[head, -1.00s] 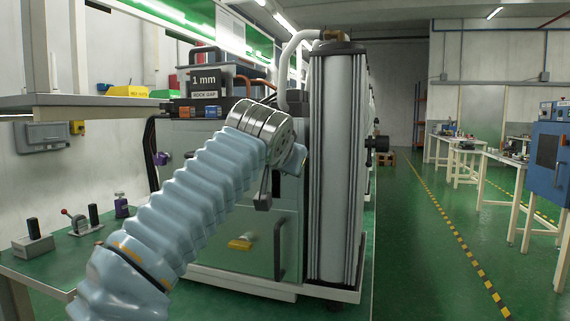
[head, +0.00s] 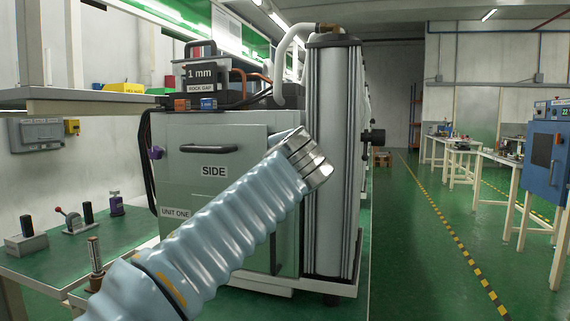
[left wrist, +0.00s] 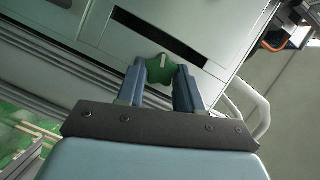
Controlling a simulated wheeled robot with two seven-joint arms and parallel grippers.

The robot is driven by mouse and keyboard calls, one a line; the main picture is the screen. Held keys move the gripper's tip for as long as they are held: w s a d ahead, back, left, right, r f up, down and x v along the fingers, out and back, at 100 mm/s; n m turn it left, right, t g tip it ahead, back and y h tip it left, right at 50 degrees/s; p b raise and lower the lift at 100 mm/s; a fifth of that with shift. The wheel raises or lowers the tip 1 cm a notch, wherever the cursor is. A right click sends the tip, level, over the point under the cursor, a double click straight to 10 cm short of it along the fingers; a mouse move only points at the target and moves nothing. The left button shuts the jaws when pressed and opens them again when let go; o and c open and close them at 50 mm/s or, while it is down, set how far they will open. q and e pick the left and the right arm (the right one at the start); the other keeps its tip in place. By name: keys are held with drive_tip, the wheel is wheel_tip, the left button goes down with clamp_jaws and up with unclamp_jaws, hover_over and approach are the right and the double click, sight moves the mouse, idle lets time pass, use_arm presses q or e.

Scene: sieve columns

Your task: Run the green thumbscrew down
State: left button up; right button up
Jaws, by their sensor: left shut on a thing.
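The green thumbscrew (left wrist: 160,69) shows in the left wrist view, against the pale machine panel just below a long dark slot (left wrist: 158,37). My left gripper (left wrist: 159,78) is shut on it, one blue-grey finger on each side. The thumbscrew's shank is hidden. In the head view, my sleeved left arm reaches up and right to the front of the cabinet marked SIDE (head: 213,171). Its gripper and the thumbscrew are hidden there beyond the wrist. My right gripper is in neither view.
A tall ribbed grey column (head: 333,160) stands right of the wrist. A box marked 1 mm (head: 202,78) sits on the cabinet. A green bench (head: 90,247) at left carries a lever unit (head: 76,220) and small fixtures. The aisle at right is clear.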

use_arm(q)
drive_tip(key=shift+w+a+f+m+t+h+b, duration=0.2)
drive_tip(key=shift+m+t+h+b, duration=0.7)
drive_tip(key=shift+m+b, duration=1.9)
drive_tip(key=shift+s+a+f+m+t+h+b, duration=0.2)
drive_tip(key=shift+m+t+h+b, duration=0.75)
drive_tip(key=shift+m, duration=3.65)
drive_tip(key=shift+w+a+f+m+t+h+b, duration=0.25)
drive_tip(key=shift+m+t+h+b, duration=1.1)
drive_tip(key=shift+m, duration=2.35)
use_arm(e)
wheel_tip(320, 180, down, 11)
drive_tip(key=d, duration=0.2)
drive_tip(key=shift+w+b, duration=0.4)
use_arm(q)
drive_tip(key=shift+s+d+g, duration=0.1)
drive_tip(key=shift+d+g, duration=0.1)
drive_tip(key=shift+g, duration=0.4)
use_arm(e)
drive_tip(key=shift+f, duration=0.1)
use_arm(q)
drive_tip(key=o, duration=0.8)
drive_tip(key=shift+c, duration=0.2)
